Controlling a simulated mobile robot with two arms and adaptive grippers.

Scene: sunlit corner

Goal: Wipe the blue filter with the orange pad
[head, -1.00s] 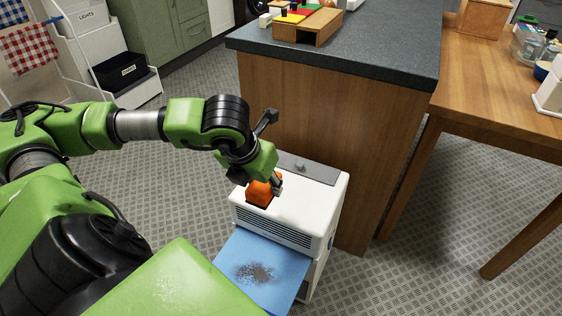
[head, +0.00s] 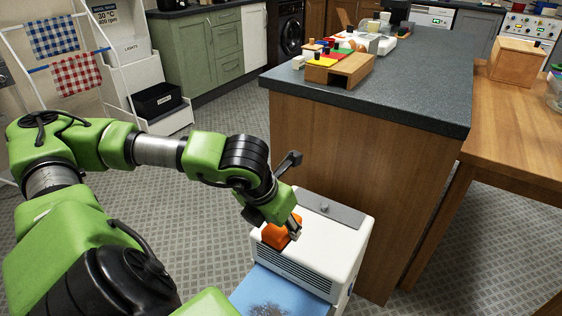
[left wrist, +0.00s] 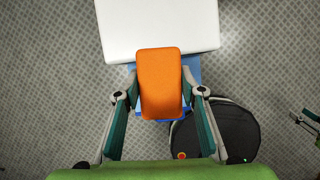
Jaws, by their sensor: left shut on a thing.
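My left gripper (head: 292,230) is shut on the orange pad (head: 274,236), over the front part of the white unit's top. In the left wrist view the pad (left wrist: 160,82) sits between the two fingers. I cannot tell whether it touches the unit. The blue filter (head: 256,284) sticks out from the front of the white unit (head: 338,238), with a dark dusty patch (head: 268,309) on it. The bottom frame edge cuts the filter off. In the left wrist view the pad hides most of the filter (left wrist: 193,66). Part of my right gripper (left wrist: 306,122) appears at that view's right edge.
The wooden island (head: 350,165) stands right behind the unit, with a wooden block set (head: 340,66) on its dark top. A wooden table (head: 510,130) is at the right. A white shelf stand (head: 165,122) is at the left. The patterned floor between is clear.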

